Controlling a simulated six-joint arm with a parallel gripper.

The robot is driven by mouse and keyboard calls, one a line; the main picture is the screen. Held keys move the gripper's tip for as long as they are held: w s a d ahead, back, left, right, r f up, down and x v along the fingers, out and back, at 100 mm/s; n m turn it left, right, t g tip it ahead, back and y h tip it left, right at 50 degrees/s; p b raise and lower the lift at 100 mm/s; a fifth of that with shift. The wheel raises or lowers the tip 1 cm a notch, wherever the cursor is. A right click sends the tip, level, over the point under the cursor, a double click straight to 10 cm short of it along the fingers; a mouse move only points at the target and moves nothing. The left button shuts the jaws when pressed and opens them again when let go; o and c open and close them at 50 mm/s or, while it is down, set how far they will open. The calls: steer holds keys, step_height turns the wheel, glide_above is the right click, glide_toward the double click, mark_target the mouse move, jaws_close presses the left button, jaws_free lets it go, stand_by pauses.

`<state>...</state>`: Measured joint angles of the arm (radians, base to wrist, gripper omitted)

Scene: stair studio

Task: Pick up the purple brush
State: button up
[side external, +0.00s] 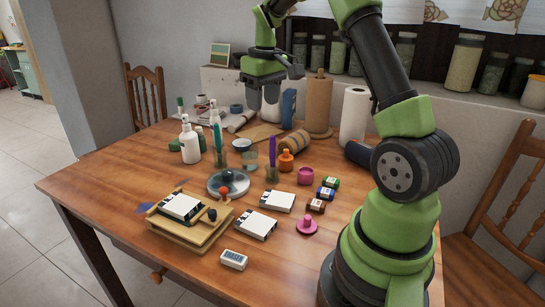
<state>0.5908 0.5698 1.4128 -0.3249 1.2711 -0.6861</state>
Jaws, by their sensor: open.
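A purple brush (272,150) stands upright in a small container (272,174) near the middle of the wooden table. Its upper part shows; its lower end sits inside the container. My gripper (263,107) is open and empty, pointing down above the back part of the table. It is higher than the purple brush and appears farther back, apart from it.
An orange bottle (286,160) stands close beside the brush. A teal brush (217,135) stands in another cup to the left.

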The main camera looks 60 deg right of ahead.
steer(key=g, duration=0.1)
glide_above(273, 136)
step_height(273, 136, down, 4)
steer(key=shift+f, duration=0.25)
step_height(273, 136, down, 4)
steer(key=shift+r, duration=0.2)
steer(key=shift+d+f, duration=0.1)
steer(key=shift+f, duration=3)
steer(key=shift+w, duration=0.1)
jaws_close()
